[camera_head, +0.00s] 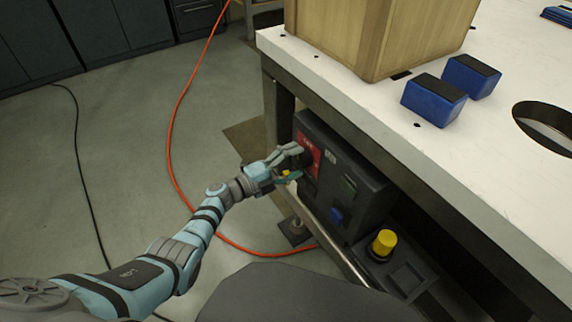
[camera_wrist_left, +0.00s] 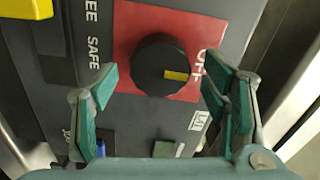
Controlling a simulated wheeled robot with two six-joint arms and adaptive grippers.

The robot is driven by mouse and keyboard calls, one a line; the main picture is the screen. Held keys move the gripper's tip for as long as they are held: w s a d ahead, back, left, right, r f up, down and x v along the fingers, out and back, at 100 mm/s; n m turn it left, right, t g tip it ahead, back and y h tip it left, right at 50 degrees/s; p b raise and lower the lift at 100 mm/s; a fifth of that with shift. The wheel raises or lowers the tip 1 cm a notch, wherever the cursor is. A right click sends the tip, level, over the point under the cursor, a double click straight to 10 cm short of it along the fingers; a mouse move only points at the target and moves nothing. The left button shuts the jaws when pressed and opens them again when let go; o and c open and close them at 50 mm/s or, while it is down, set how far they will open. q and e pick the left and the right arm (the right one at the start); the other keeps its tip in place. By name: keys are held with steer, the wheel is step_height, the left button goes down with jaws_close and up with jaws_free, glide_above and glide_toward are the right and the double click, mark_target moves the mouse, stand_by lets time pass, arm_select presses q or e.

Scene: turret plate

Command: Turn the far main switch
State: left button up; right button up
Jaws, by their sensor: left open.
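The main switch is a round black knob (camera_wrist_left: 160,62) on a red plate (camera_wrist_left: 125,75) in the left wrist view. Its yellow mark points right, towards the word OFF. In the head view the red plate (camera_head: 301,143) sits at the far end of a dark control box (camera_head: 345,178) under the table's edge; my fingers partly hide that end. My left gripper (camera_head: 294,163) is open at the plate. In the left wrist view its green-padded fingers (camera_wrist_left: 158,88) stand apart, one on each side of the knob. I cannot tell whether they touch it. My right gripper is not in view.
The white table top (camera_head: 390,122) overhangs the box and carries a wooden crate (camera_head: 375,35) and blue blocks (camera_head: 434,98). A yellow button (camera_head: 384,242) stands on a dark unit nearer me. An orange cable (camera_head: 172,130) lies on the floor at left.

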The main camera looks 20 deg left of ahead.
arm_select(q)
steer(key=v, duration=1.1)
steer(key=shift+s+a, duration=0.2)
steer(key=shift+s, duration=0.05)
